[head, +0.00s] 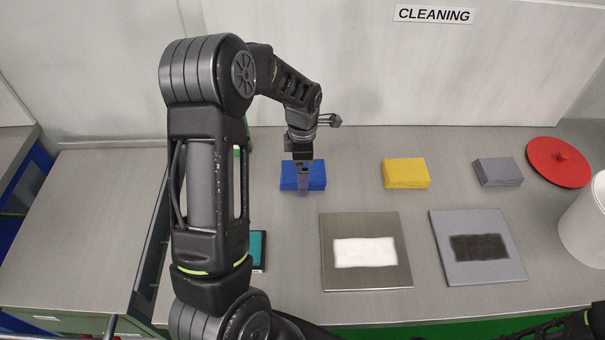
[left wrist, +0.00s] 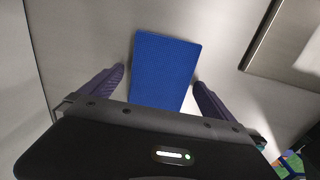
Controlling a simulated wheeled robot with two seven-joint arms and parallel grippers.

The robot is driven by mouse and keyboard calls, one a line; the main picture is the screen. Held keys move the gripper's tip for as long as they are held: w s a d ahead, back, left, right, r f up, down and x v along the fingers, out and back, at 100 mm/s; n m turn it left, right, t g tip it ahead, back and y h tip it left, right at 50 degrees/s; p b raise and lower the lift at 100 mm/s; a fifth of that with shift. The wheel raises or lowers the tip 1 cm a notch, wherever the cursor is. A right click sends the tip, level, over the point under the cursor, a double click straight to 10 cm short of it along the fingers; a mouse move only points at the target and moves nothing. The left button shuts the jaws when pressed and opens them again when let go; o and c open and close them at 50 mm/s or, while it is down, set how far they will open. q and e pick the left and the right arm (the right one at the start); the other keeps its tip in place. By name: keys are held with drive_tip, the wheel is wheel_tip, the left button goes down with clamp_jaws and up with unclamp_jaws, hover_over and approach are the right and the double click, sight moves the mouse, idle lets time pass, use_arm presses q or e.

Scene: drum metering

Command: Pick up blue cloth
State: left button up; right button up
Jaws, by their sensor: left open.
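The blue cloth (head: 316,175) is a folded stack on the grey counter, left of the yellow cloth in the head view. In the left wrist view the blue cloth (left wrist: 163,70) lies between and ahead of my two purple fingers. My left gripper (head: 303,190) is over the blue cloth, pointing down, with its fingers in front of part of it. In the left wrist view my left gripper (left wrist: 160,82) is open, one finger on each side of the cloth. I cannot tell its exact height above the counter. My right gripper is not in view.
A yellow cloth (head: 405,173) and a grey cloth (head: 498,171) lie to the right. Two square plates, one with a white patch (head: 336,281) and one with a dark patch (head: 480,275), lie nearer.

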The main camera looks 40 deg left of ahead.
use_arm(q)
drive_tip(key=c, duration=1.3)
